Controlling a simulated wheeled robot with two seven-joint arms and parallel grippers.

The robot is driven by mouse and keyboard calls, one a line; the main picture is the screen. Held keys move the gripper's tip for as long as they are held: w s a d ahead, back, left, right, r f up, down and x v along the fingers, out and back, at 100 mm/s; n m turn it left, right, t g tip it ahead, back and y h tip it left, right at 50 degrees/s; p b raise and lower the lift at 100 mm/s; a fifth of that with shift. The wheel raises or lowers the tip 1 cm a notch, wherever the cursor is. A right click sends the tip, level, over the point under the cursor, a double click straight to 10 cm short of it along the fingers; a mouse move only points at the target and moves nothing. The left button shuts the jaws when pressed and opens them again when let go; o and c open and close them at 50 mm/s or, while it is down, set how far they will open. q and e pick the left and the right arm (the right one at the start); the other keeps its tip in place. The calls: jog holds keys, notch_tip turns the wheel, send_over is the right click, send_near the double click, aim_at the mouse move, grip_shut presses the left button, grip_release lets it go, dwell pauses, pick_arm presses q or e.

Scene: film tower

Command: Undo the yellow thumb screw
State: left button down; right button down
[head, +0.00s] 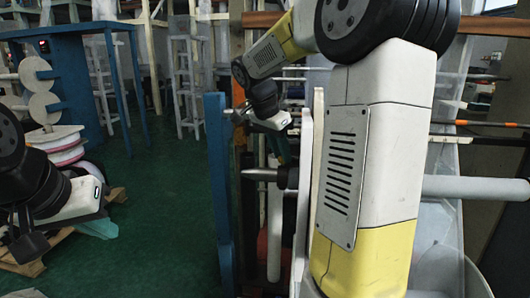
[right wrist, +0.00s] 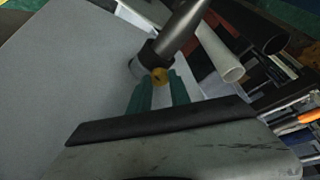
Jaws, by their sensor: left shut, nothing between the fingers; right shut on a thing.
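The yellow thumb screw (right wrist: 159,76) shows small in the right wrist view, on a dark collar (right wrist: 146,62) around a grey metal shaft (right wrist: 184,26). The teal fingers of my right gripper (right wrist: 158,90) are shut on the screw at their tips. In the head view my right gripper (head: 281,150) reaches down near the dark collar (head: 285,177) of a pointed metal shaft (head: 260,174); the screw is hidden there. My left gripper (head: 103,229) is at the lower left of the head view, shut and empty, far from the shaft.
A blue upright post (head: 218,180) stands left of the shaft. A white roller (head: 475,188) lies at the right, partly behind my right arm. White reels (head: 40,92) and a wooden pallet (head: 30,262) are at the left. The green floor (head: 150,190) between is clear.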

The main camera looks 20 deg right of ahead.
jog(key=shift+n, duration=0.3)
jog(key=c, duration=1.2)
grip_release()
jog(key=shift+r, duration=0.1)
jog(key=v, duration=0.7)
jog(key=shift+s+a+r, duration=0.1)
jog(key=shift+r, duration=0.2)
